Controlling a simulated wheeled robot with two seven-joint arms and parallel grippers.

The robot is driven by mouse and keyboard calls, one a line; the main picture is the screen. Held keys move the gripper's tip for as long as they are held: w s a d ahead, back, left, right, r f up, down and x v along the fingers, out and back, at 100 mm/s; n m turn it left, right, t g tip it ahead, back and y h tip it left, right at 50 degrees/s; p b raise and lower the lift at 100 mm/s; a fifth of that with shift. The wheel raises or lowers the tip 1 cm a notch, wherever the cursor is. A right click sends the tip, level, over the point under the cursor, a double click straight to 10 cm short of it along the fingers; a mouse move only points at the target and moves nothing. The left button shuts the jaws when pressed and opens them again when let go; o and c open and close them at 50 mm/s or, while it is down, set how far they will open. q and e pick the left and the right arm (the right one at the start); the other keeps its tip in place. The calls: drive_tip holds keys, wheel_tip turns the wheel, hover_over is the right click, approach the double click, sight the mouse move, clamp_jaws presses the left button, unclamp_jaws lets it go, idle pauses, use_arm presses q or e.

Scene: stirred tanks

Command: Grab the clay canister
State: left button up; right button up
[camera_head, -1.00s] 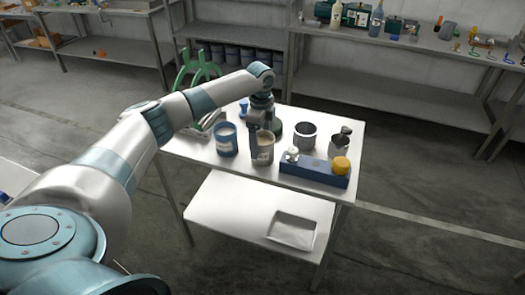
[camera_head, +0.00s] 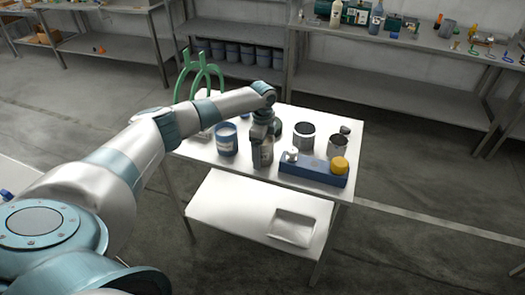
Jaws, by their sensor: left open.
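A grey-beige canister with a pale label (camera_head: 263,155), which I take to be the clay canister, stands upright near the front middle of the white table. My left gripper (camera_head: 262,137) points down over it, and its fingers are at the canister's upper part. The gripper is open. The canister's rim is mostly hidden behind the gripper, so I cannot tell whether the fingers touch it. My right gripper is not in view.
A blue canister (camera_head: 227,140) stands close on the left. A blue block (camera_head: 312,170) with a white and a yellow knob is at the right front. A dark-topped canister (camera_head: 303,137) and a grey one (camera_head: 339,146) stand behind it. A green forked stand (camera_head: 203,78) is at the back left.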

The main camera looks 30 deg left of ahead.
use_arm(q)
drive_tip(key=shift+r, duration=0.1)
drive_tip(key=c, duration=1.5)
drive_tip(key=shift+r+b, duration=1.6)
drive_tip(key=shift+r, duration=3.4)
